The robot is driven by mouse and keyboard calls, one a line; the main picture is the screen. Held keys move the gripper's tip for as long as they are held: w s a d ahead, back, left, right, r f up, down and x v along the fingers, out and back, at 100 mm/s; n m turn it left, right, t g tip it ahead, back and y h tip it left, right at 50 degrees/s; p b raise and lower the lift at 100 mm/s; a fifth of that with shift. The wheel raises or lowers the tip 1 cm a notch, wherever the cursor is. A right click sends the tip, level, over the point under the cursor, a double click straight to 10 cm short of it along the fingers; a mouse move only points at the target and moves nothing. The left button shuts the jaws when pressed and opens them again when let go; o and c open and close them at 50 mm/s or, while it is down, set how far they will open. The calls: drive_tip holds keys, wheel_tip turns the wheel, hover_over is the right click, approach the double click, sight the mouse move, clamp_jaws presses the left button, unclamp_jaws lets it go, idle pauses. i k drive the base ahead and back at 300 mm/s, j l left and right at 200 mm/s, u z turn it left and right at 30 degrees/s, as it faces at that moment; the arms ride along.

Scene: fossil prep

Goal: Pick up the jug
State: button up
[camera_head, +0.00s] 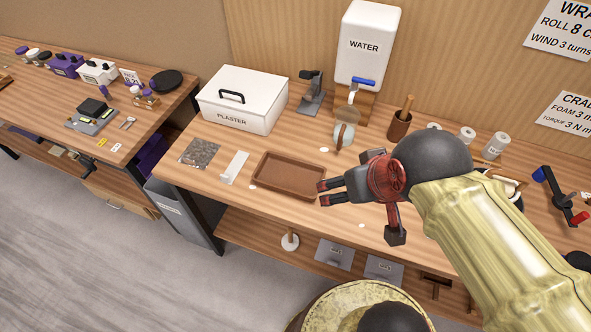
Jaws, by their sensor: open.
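No thing can be surely told as the jug. A pale rounded vessel (347,114) stands below the blue tap of the water tank, partly covered by a brown upright piece in front; it may be the jug. A white rounded thing (506,186) at the right is mostly hidden behind my arm, so I cannot tell what it is. My gripper (321,193) is open and empty, its fingers pointing left at the right edge of the brown tray, in front of and below the pale vessel.
The white water tank (368,45) stands at the back. The brown tray (262,189), plaster box (238,117) and brown cup with a stick (399,127) are on the bench. Several small white jars stand at the back right. Bare wood (300,150) lies behind the tray.

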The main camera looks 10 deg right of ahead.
sight(347, 117)
drive_tip(key=j+z, duration=0.3)
drive_tip(key=j, duration=0.3)
drive_tip(key=j+z, duration=0.3)
drive_tip(key=j, duration=0.35)
drive_tip(key=i, duration=0.05)
